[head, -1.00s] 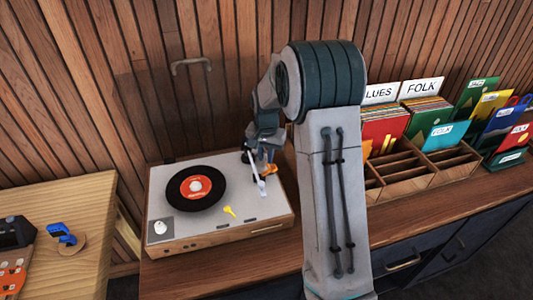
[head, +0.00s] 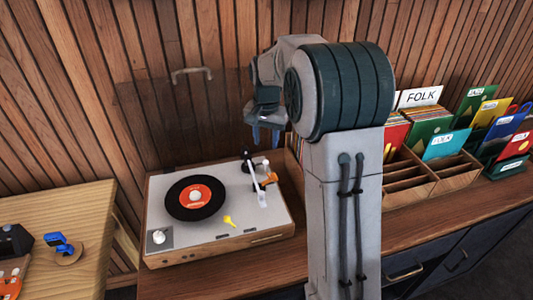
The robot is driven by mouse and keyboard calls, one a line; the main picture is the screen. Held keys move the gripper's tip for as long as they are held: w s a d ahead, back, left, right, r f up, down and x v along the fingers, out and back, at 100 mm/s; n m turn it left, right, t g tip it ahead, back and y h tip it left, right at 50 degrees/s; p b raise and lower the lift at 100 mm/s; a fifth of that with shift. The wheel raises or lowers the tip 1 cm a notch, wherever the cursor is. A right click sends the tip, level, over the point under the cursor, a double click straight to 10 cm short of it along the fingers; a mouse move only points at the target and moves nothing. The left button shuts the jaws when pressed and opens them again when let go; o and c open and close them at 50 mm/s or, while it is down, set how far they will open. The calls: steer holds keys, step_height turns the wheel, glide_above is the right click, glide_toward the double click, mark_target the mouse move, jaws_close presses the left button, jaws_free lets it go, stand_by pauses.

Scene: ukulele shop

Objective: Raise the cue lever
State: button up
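The turntable (head: 165,205) sits on the wooden counter with a black record (head: 185,210) with an orange label on it. Its white tonearm (head: 255,185) is to the right of the record. A small yellow piece (head: 229,221) lies on the deck in front of the record. My gripper (head: 265,136) hangs above the back right of the turntable, fingers down and apart, empty and touching nothing.
A wooden record bin (head: 410,180) with several sleeves and dividers stands right of my arm. A clear raised lid with a handle (head: 192,71) is behind the turntable. A light wooden table (head: 85,215) at left holds a blue clip-like item (head: 60,243).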

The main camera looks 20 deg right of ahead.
steer(key=shift+s+r, duration=0.15)
steer(key=shift+r, duration=1.45)
